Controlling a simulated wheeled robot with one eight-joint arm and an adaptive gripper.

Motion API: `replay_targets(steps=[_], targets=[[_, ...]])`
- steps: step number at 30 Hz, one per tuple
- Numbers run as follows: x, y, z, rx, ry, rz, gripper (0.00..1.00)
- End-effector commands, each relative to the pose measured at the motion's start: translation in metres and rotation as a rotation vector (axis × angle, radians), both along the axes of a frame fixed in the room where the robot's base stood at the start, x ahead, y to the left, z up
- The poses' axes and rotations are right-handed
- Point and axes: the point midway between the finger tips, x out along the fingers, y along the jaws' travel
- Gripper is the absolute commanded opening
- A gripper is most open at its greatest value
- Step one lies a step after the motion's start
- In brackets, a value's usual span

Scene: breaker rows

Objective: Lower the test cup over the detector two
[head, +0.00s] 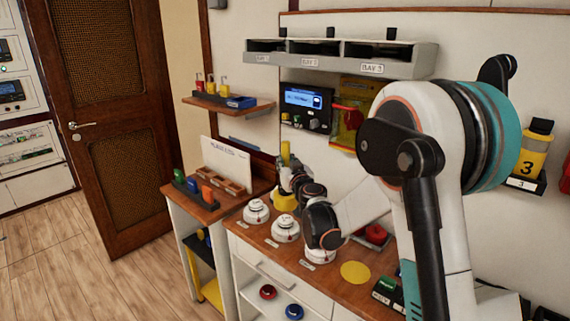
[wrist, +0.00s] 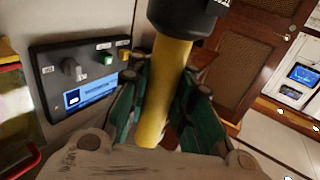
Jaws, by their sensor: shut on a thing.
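My gripper (head: 293,172) is shut on the shaft. In the wrist view the yellow shaft (wrist: 165,95) runs between my green finger pads (wrist: 158,103), with a dark end at the picture's top. Three white domed detectors stand in a row on the wooden counter: a far one (head: 256,211), a middle one (head: 285,228) and a near one (head: 320,255). The middle one appears to be detector two; its label is unreadable. The cup appears behind the far and middle detectors, not over either.
A yellow disc (head: 355,272) lies on the counter, with a red button (head: 375,234) behind it. A control panel (head: 306,106) is on the wall; it also shows in the wrist view (wrist: 85,75). A side cabinet (head: 217,205) with racks stands left.

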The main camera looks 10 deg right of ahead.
Motion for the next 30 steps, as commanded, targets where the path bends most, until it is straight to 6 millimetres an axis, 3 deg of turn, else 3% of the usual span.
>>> replay_targets(steps=[8,24,30], targets=[[0.000,0.000,-0.006,-0.001,0.000,0.000,0.00],[0.000,0.000,-0.051,-0.001,0.000,0.000,0.00],[0.000,0.000,-0.060,-0.001,0.000,0.000,0.00]])
